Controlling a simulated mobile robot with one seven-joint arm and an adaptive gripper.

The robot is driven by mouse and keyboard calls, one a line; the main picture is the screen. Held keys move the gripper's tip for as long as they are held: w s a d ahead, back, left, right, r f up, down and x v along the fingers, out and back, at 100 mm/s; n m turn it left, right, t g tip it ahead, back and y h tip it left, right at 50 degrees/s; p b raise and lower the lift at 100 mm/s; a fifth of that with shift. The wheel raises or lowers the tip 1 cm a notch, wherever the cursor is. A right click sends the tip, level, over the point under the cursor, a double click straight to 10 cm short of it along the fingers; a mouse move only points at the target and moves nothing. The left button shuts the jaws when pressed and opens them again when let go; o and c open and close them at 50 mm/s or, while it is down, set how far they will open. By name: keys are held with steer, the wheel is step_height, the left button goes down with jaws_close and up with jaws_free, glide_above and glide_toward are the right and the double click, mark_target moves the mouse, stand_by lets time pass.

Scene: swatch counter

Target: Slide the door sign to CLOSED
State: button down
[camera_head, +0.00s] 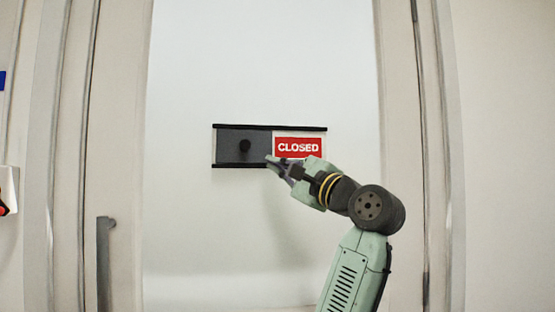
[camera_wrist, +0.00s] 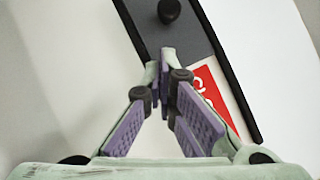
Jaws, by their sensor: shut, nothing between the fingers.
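The door sign (camera_head: 298,134) is a wide plate with black rails on the door. Its dark grey slider (camera_head: 228,138) covers the left half, and a red CLOSED panel (camera_head: 298,147) shows on the right half. A round black knob (camera_head: 245,146) stands out from the slider; in the wrist view the knob (camera_wrist: 169,11) is at the top. My gripper (camera_head: 270,161) is shut and empty, just below and right of the knob, apart from it. In the wrist view its fingertips (camera_wrist: 160,68) are over the sign's lower edge, and the red panel (camera_wrist: 214,99) is partly hidden.
A door handle (camera_head: 104,262) is at the lower left, well away from the sign. The door face (camera_head: 200,235) around the sign is bare. A white box (camera_head: 9,189) is on the wall at the far left edge.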

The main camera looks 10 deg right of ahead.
steer(key=b+v, duration=0.2)
steer(key=v, duration=0.7)
steer(key=shift+s+b, duration=0.2)
steer(key=shift+b, duration=0.15)
steer(key=shift+d, duration=0.1)
